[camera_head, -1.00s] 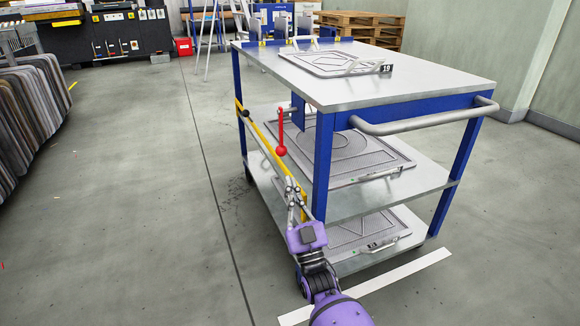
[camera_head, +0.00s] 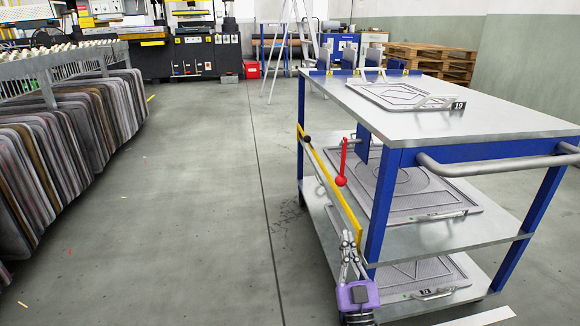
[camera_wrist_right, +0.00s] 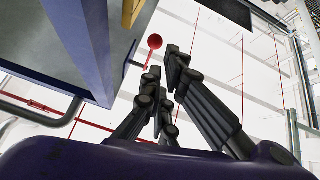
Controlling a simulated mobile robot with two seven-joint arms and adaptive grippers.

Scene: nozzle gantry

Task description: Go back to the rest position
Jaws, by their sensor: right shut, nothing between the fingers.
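My right gripper (camera_head: 349,243) shows at the lower middle of the head view, in front of the near left leg of a blue-framed cart (camera_head: 470,122). It is shut and empty. In the right wrist view its dark fingers (camera_wrist_right: 163,72) are close together, beside the cart's blue leg (camera_wrist_right: 85,45). A red ball-ended lever (camera_head: 342,168) is above the gripper at the yellow bar (camera_head: 335,185) along the cart's side. The red ball (camera_wrist_right: 155,41) shows just beyond the fingertips in the wrist view. I cannot tell whether the gripper touches the cart. My left gripper is not in view.
The cart carries framed plates, one on top tagged 19 (camera_head: 400,96) and others on its lower shelves. A rack of upright panels (camera_head: 50,160) stands at the left. Open floor (camera_head: 200,210) lies between. A ladder (camera_head: 288,50) and pallets (camera_head: 432,64) are behind.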

